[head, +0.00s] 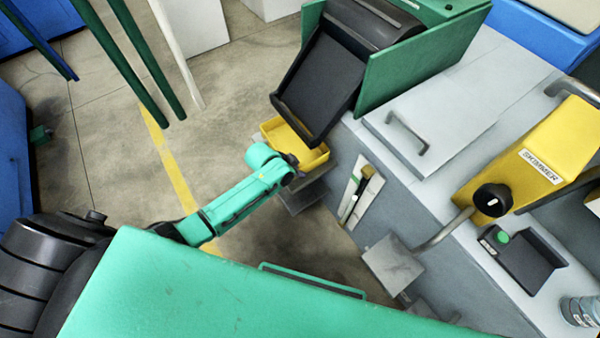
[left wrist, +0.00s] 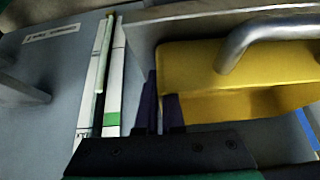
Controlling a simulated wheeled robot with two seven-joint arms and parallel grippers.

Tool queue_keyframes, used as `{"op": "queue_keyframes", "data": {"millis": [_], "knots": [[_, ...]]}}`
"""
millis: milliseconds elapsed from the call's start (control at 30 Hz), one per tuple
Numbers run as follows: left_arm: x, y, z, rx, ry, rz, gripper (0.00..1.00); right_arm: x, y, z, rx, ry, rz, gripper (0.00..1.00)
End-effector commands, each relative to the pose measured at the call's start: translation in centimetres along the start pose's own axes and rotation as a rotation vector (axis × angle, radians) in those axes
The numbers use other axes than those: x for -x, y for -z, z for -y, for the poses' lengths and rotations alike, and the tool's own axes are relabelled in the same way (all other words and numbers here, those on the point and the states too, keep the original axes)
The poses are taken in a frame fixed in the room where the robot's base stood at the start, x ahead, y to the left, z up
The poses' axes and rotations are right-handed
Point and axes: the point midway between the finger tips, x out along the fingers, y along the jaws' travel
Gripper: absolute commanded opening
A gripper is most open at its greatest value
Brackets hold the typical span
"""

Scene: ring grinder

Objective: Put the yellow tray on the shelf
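The yellow tray (head: 318,158) is below the black chute of the green machine in the head view, with a grey ledge (head: 305,197) lower down. I cannot tell whether the tray touches that ledge. My left gripper (head: 290,164) is at the tray's near side. In the left wrist view the tray (left wrist: 195,65) fills the upper right. The two dark fingers of my left gripper (left wrist: 160,100) are close together, one on each side of the tray's left edge, and appear shut on it. My right gripper is not in view.
The black chute (head: 318,88) hangs over the tray. A white holder (head: 360,197) with a brush is on the grey bench side, right of the tray. A grey curved bar (left wrist: 235,48) crosses the tray in the left wrist view. Floor (head: 230,110) left of the tray is open.

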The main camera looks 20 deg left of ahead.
Motion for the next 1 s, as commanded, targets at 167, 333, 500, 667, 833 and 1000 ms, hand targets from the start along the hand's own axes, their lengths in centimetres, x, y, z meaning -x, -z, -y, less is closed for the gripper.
{"op": "queue_keyframes", "data": {"millis": [167,333,500,667,833,1000], "knots": [[-0.1,0.3,0.1,-0.003,0.003,-0.006,0.00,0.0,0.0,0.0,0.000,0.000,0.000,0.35],[-0.2,0.1,0.0,-0.001,0.001,-0.003,0.36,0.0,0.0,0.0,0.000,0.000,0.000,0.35],[-0.1,0.1,0.0,-0.001,0.001,-0.003,0.36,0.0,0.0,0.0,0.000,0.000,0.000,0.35],[0.3,0.2,0.1,-0.001,0.002,-0.003,0.36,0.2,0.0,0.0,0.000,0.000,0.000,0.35],[2.7,0.3,0.1,-0.001,0.001,-0.003,0.36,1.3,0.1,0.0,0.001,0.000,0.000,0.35],[6.2,0.3,0.0,-0.002,0.001,-0.003,0.36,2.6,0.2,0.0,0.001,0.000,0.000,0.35]]}}
